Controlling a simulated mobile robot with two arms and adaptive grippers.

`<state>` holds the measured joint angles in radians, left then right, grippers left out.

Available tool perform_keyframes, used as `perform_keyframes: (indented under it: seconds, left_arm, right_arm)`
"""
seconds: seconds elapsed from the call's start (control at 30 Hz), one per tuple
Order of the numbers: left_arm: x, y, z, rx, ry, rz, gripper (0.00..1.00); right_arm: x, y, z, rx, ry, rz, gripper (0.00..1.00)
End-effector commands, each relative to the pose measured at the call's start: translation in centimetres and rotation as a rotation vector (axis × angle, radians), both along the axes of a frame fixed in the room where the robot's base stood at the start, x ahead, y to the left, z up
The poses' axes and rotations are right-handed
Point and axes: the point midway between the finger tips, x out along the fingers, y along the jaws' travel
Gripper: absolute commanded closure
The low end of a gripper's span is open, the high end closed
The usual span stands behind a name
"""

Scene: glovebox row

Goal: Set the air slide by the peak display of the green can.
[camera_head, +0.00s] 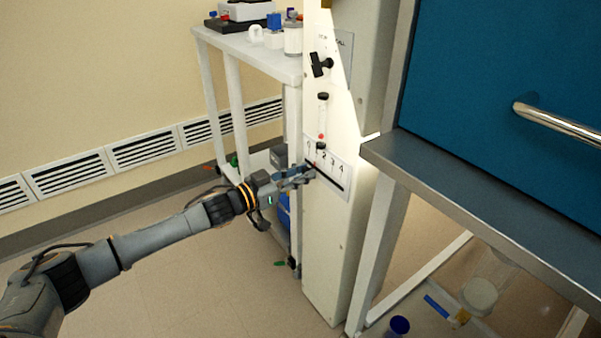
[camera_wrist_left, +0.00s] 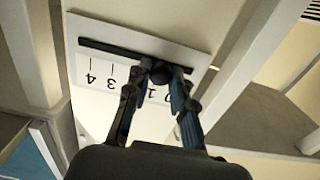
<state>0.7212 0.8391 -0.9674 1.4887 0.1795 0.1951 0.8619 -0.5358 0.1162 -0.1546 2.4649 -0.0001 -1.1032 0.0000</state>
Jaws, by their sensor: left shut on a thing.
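The air slide is a white plate (camera_head: 336,179) on the front of a white column, with a dark horizontal slot and a row of numbers. In the left wrist view the plate (camera_wrist_left: 190,57) appears upside down, with 4 and 3 readable and a 1 near my fingers. My left gripper (camera_head: 311,174) is at the slot; in its wrist view the gripper (camera_wrist_left: 160,82) is shut on the dark round slide knob (camera_wrist_left: 160,71), close to the 1. The fingers hide part of the scale. I cannot make out a green can or a peak display. My right gripper is not in view.
Above the plate are a clear tube (camera_head: 323,115) with a red float and a black valve handle (camera_head: 320,65). A blue-fronted cabinet (camera_head: 490,70) with a metal ledge (camera_head: 460,185) stands right. A white cart (camera_head: 262,52) stands behind. Floor at left is open.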

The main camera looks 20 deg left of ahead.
Motion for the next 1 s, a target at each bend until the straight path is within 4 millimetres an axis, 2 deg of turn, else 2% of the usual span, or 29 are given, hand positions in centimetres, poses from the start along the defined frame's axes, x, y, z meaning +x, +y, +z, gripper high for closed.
perform_keyframes:
  seconds: [0.03,0.1,0.13,0.43,0.57,1.0]
  left_arm:
    - [0.0,0.0,0.0,0.0,0.0,-0.001,0.73]
    - [0.0,0.0,0.0,0.0,0.0,-0.001,0.59]
    - [0.0,0.0,0.0,0.0,0.0,0.0,0.55]
    - [0.0,0.1,0.0,0.0,0.0,0.0,0.55]
    - [-0.8,0.7,-0.1,0.001,0.001,0.001,0.55]
    - [-7.7,6.0,-0.2,0.002,0.005,0.001,0.55]
  right_arm:
    - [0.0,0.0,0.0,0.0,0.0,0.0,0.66]
    - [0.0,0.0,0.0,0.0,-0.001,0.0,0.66]
    - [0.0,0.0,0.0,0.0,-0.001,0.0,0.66]
    - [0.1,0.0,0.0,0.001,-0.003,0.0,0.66]
    - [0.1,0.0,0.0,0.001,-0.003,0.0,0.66]
    - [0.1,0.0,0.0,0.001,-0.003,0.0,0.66]
